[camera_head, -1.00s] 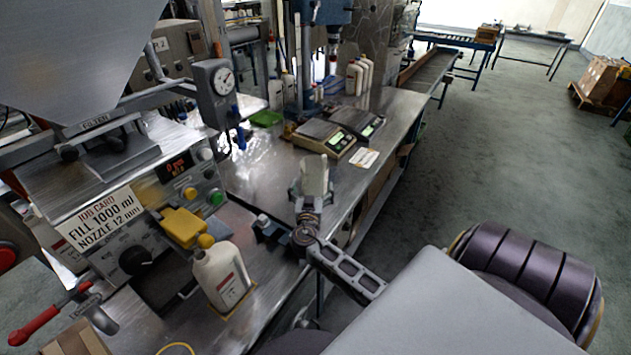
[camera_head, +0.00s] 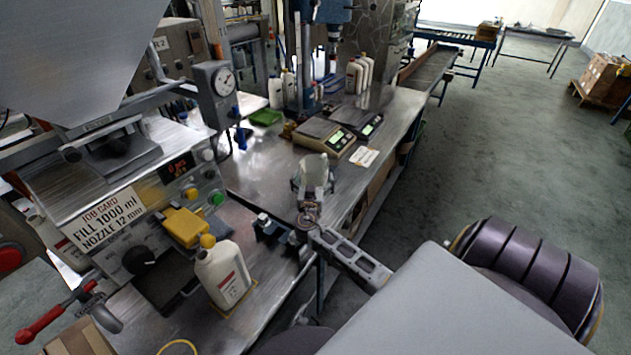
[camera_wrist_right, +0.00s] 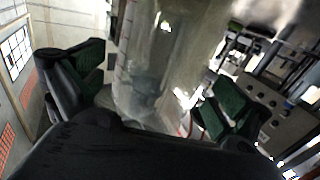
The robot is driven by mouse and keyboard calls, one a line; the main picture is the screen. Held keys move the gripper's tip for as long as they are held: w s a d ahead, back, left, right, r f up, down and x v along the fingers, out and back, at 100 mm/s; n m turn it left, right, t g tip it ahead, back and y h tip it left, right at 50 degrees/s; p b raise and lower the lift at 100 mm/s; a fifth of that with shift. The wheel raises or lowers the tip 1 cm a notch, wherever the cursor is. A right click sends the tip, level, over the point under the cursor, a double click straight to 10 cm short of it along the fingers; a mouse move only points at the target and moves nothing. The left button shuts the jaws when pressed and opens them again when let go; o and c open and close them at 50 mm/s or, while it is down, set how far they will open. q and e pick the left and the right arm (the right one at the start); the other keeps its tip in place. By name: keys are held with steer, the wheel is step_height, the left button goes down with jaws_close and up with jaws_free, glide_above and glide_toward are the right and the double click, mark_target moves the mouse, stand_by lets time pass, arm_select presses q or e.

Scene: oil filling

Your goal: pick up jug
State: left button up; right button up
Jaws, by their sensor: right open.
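The jug (camera_head: 314,170) is a clear, pale vessel above the near edge of the steel bench, in the middle of the head view. In the right wrist view the jug (camera_wrist_right: 165,70) fills the middle, between the two dark green-padded fingers. My right gripper (camera_head: 312,188) is open, with a finger on each side of the jug. In the wrist view there is a visible gap at the left finger; contact on the right side is unclear. The jug's base is hidden behind the gripper. My left gripper is not in view.
A white bottle with a yellow cap (camera_head: 222,272) stands at the bench front, left of my right arm. The filling machine (camera_head: 130,215) with its job card is at the left. Two scales (camera_head: 325,138) stand behind the jug. Open floor (camera_head: 480,160) lies to the right.

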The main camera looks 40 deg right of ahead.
mark_target(315, 163)
steer(key=shift+p+x, duration=0.6)
steer(key=shift+x, duration=1.85)
steer(key=c, duration=1)
steer(key=shift+r, duration=0.1)
steer(key=shift+r, duration=4.9)
